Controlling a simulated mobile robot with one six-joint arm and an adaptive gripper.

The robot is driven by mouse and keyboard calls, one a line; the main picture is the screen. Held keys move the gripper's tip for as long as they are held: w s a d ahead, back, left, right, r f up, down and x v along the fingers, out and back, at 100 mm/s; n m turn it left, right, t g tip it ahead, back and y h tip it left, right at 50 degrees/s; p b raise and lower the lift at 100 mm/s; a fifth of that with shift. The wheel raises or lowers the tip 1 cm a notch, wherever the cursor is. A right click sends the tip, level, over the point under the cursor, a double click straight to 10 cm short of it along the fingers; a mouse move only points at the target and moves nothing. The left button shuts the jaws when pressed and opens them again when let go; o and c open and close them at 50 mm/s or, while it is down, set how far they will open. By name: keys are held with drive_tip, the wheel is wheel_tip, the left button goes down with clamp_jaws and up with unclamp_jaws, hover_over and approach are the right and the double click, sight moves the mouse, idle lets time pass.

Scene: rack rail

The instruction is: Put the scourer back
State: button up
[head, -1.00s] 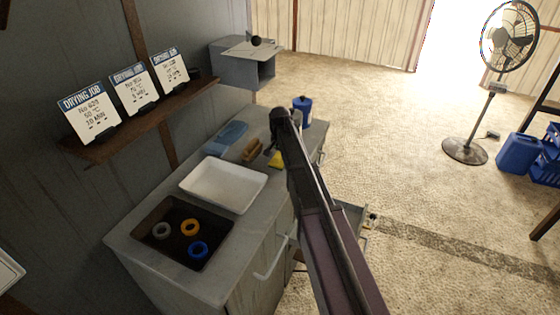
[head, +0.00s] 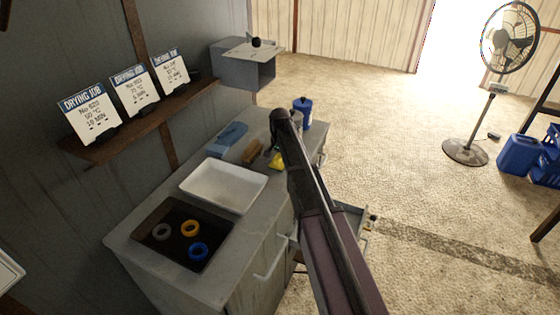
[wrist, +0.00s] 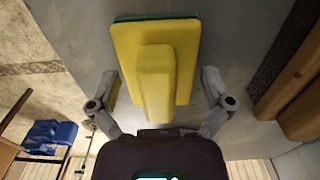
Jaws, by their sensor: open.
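The scourer (wrist: 183,45) is yellow with a green edge and has a raised yellow grip. In the wrist view it lies on the grey counter, with its grip (wrist: 155,80) reaching between the fingers of my gripper (wrist: 162,95). The fingers are spread, with a gap on each side of the grip. In the head view, a small yellow part of the scourer (head: 277,161) shows beside my arm, which hides the rest of it and my gripper.
A white tray (head: 188,189) and a dark tray (head: 163,259) with three rings stand nearer. A blue bottle (head: 304,112) stands at the counter's far end. An open drawer (head: 351,218) juts out at right.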

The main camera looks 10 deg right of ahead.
drive_tip(key=shift+r+p, duration=5.95)
drive_tip(key=shift+r, duration=0.1)
drive_tip(key=shift+s, duration=0.1)
drive_tip(key=s+n, duration=0.7)
drive_tip(key=s, duration=2.2)
drive_tip(key=shift+s+a, duration=0.15)
drive_tip(key=shift+s, duration=0.05)
drive_tip(key=shift+f, duration=0.1)
drive_tip(key=shift+f+b, duration=0.2)
drive_tip(key=shift+b, duration=0.1)
drive_tip(key=shift+c, duration=0.2)
